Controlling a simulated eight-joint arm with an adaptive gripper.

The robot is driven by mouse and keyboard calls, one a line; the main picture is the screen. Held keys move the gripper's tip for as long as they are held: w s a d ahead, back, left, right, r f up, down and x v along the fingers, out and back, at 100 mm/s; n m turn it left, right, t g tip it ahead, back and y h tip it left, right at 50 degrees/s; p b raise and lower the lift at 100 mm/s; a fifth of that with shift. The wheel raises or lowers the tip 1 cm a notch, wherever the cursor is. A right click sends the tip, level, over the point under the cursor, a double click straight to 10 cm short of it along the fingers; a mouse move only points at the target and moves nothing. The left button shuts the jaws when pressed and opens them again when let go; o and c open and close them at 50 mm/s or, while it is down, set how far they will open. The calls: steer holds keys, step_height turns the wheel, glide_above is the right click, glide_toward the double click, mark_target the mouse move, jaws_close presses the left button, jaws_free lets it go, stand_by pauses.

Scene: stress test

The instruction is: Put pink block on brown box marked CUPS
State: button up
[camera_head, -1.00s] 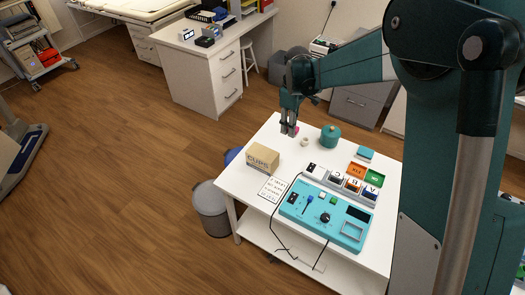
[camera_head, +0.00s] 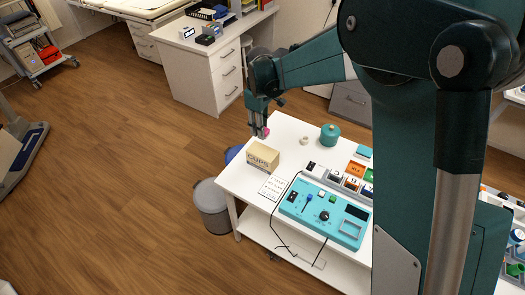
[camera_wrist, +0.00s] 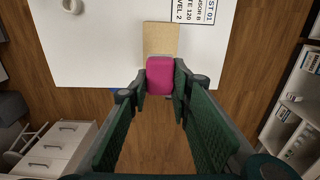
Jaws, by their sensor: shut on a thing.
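The pink block (camera_wrist: 160,76) is held between the fingertips of my gripper (camera_wrist: 160,88) in the wrist view. In the head view the pink block (camera_head: 266,132) shows as a small patch at the fingertips of my gripper (camera_head: 262,134). The brown box marked CUPS (camera_head: 263,157) stands on the white table near its left edge. In the head view the gripper appears above and behind the box. In the wrist view the box (camera_wrist: 161,38) lies just beyond the block, which hides part of its near end. The height gap between them is hard to tell.
The white table (camera_head: 235,182) also carries a teal round container (camera_head: 330,134), a small cream ring (camera_head: 305,140), a printed card (camera_head: 272,187) and a teal control panel (camera_head: 325,213). Coloured labelled blocks stand behind the panel. A grey bin (camera_head: 211,205) stands on the floor beside the table.

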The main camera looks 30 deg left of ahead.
glide_above(261, 151)
steer(key=shift+w+a+f, duration=0.1)
steer(key=shift+f, duration=3)
steer(key=shift+f, duration=0.1)
steer(key=shift+f, duration=1.8)
steer(key=shift+f, duration=0.1)
steer(key=o, duration=0.8)
step_height(261, 151, up, 12)
steer(key=shift+r, duration=0.15)
